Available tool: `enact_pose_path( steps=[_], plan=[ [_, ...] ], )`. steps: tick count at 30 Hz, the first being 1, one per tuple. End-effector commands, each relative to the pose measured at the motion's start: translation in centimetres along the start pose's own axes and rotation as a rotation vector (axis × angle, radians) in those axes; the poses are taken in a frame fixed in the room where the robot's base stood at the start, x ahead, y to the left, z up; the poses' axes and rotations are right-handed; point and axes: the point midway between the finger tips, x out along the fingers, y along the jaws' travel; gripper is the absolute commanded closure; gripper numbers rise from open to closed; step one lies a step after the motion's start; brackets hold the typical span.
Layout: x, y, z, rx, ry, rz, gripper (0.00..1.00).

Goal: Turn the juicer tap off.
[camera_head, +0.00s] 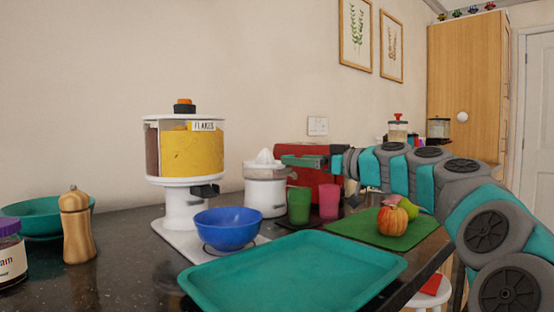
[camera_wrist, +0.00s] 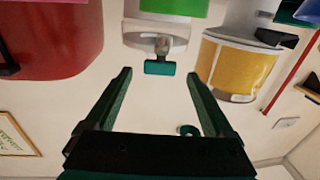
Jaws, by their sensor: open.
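The white juicer (camera_head: 264,190) stands on the counter behind the blue bowl, with a ribbed cone on top; its white body also shows in the wrist view (camera_wrist: 150,27). Its tap (camera_wrist: 160,67) has a grey stem and a teal handle, seen at top centre in the wrist view. I cannot make out the tap clearly in the head view. My gripper (camera_head: 290,161) is beside the upper part of the juicer, above the green cup (camera_head: 299,206). In the wrist view my gripper (camera_wrist: 160,76) is open and empty, with the tap handle appearing between its fingertips, apart from both.
A red appliance (camera_head: 312,158) stands close behind my gripper. A pink cup (camera_head: 329,201) is right of the green cup. A flakes dispenser (camera_head: 184,165), blue bowl (camera_head: 231,229), teal tray (camera_head: 290,270) and green mat with fruit (camera_head: 360,233) are around.

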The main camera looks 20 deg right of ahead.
Motion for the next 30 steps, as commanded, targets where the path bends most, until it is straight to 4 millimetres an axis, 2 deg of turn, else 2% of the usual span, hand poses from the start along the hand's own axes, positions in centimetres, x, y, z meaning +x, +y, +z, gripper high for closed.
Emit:
enact_pose_path(
  steps=[15,21,28,30],
  plan=[
    [6.7,0.0,0.0,0.000,-0.002,-0.001,0.12],
    [7.7,0.0,0.1,0.000,-0.001,0.000,0.12],
    [7.7,0.0,0.0,0.000,0.000,0.000,0.12],
    [7.7,0.0,0.0,0.000,0.000,0.000,0.20]
  ],
)
